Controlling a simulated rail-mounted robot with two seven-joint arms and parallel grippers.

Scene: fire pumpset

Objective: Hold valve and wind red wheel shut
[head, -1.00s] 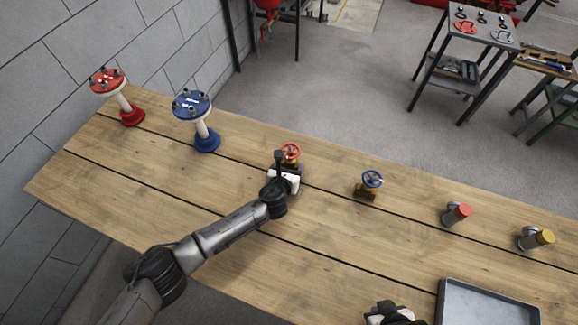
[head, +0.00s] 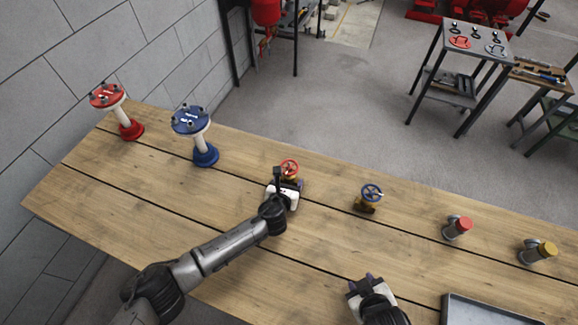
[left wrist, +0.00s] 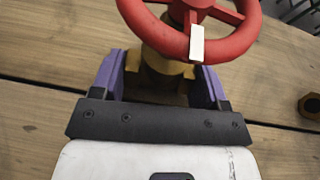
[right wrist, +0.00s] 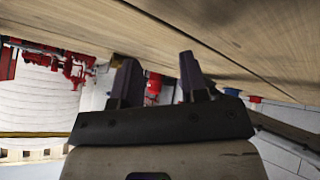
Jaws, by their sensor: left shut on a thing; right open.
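The valve with the red wheel (head: 289,167) stands upright on the wooden table. In the left wrist view its red wheel (left wrist: 205,45) with a white mark is near, above a brass body (left wrist: 160,75). My left gripper (head: 290,184) is shut on the brass body below the wheel, with one purple finger on each side. In the left wrist view this gripper (left wrist: 160,82) hides the valve's base. My right gripper (head: 363,281) is open and empty over the table's front part. Its two spread fingers (right wrist: 158,80) show in the right wrist view.
A second valve with a blue wheel (head: 371,193) stands to the right. Further right are a red-capped fitting (head: 463,225) and a yellow-capped fitting (head: 546,249). A grey tray (head: 480,305) lies at the front right. Red (head: 107,95) and blue (head: 190,119) flanged posts stand at the left.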

